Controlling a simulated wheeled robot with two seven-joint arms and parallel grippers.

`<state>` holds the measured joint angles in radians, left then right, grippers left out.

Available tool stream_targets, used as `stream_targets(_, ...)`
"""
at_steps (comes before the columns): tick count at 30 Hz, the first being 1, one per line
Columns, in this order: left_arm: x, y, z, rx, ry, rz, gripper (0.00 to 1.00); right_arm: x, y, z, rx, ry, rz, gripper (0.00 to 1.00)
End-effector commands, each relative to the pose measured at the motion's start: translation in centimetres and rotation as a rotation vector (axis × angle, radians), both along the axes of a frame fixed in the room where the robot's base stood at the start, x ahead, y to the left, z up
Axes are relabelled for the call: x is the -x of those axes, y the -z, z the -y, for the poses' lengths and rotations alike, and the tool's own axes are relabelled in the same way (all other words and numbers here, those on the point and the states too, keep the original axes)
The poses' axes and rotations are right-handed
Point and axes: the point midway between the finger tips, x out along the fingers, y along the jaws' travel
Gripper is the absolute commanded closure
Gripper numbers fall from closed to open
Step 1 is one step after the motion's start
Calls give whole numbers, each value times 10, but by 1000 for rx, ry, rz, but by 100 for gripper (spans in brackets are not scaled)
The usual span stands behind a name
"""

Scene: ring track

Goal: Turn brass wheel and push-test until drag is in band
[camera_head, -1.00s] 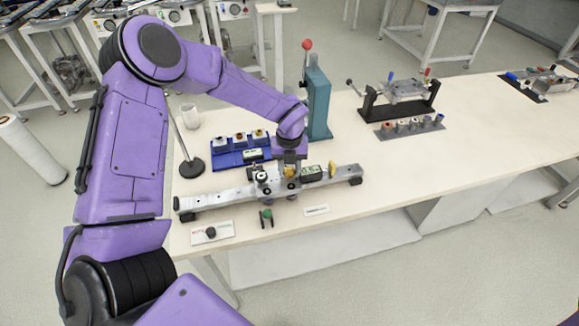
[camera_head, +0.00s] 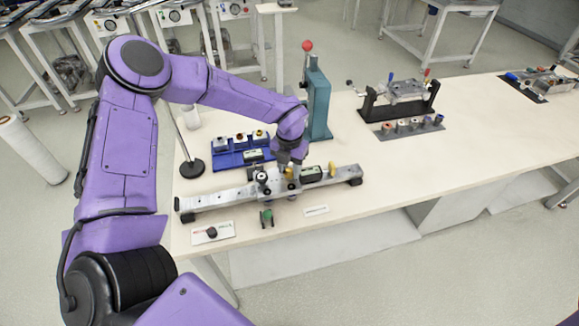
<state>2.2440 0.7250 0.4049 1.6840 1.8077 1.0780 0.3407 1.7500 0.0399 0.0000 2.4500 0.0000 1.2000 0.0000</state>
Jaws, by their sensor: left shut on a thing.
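A long grey rail (camera_head: 215,200) lies across the front of the bench on dark end feet. A metal carriage (camera_head: 264,184) with a round black-and-white part sits at its middle. A small brass-yellow wheel (camera_head: 289,173) shows at the carriage, directly under my left gripper (camera_head: 288,165). The left gripper points down and is shut on the brass wheel; its fingertips are small and partly hidden by the wrist. A dark box with a pale display (camera_head: 311,174) is right of the wheel. Another yellow piece (camera_head: 332,169) stands upright beside it. My right gripper is out of view.
A blue tray (camera_head: 228,161) with several small parts is behind the rail. A teal press (camera_head: 318,100) with a red ball stands behind the gripper. A green-topped part (camera_head: 266,217) and a label card (camera_head: 213,233) lie in front. The bench's right middle is clear.

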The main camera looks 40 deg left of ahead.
Motion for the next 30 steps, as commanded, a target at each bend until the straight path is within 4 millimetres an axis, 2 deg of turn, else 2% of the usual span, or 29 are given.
stream_targets(9, -1, -1, 0, 0, 72, 1, 91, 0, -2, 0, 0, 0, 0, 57)
stream_targets(20, -1, -1, 0, 0, 76, 2, 91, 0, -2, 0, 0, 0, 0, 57)
stream_targets(21, -1, -1, 0, 0, 76, 2, 51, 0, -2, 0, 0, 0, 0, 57)
stream_targets(23, -1, -1, 0, 0, 75, 2, 35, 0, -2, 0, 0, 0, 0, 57)
stream_targets(30, 0, 0, 0, 0, 75, 1, 35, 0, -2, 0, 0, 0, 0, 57)
